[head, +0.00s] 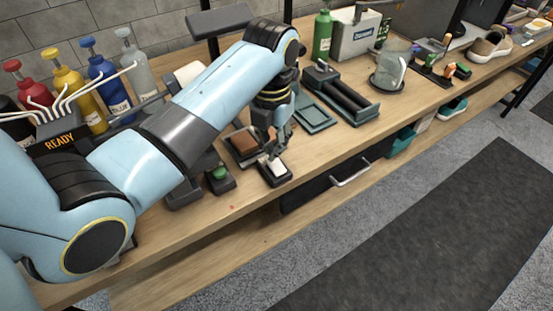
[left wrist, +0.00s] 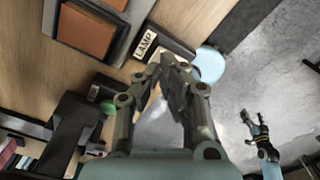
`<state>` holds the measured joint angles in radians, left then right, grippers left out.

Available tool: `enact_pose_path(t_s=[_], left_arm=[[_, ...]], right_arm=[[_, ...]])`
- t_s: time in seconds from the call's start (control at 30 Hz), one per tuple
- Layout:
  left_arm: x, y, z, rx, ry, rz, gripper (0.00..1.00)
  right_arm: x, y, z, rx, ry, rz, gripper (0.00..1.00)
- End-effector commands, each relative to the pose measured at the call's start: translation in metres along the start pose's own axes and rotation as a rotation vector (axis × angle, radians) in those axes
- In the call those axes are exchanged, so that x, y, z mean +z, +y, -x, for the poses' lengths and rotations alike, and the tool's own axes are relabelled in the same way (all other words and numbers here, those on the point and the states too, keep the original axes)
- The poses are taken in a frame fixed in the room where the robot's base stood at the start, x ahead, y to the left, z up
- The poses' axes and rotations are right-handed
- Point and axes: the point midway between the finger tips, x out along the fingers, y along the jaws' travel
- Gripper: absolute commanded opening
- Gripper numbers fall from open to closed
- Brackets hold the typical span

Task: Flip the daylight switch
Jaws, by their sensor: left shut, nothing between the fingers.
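A small dark switch box (head: 275,173) with a pale rocker sits near the bench's front edge in the head view. In the left wrist view the dark box (left wrist: 165,40) carries a plate that reads LAMP. No word "daylight" is readable. My left gripper (head: 276,155) is shut and empty, pointing down at the box in the head view. Its fingers (left wrist: 172,75) hide part of the box in the left wrist view, so I cannot tell whether they touch the rocker. My right gripper (left wrist: 252,117) shows small over the floor, its fingers apart and empty.
A box with a green button (head: 219,178) stands left of the switch. A tray with a brown block (head: 243,142) lies behind it. Coloured bottles (head: 97,75) stand at the back left. A drawer handle (head: 350,173) juts from the bench front.

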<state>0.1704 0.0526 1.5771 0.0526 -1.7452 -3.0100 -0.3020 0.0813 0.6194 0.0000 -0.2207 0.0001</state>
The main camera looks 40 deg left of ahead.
Motion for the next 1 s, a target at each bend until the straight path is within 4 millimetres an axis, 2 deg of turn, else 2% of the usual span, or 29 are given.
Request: enact_pose_path(t_s=[1.0], left_arm=[[0.0000, -0.0001, -0.0097, 0.000, 0.000, 0.000, 0.00]], right_arm=[[-0.0015, -0.0024, -0.0093, -0.002, 0.004, -0.001, 0.79]])
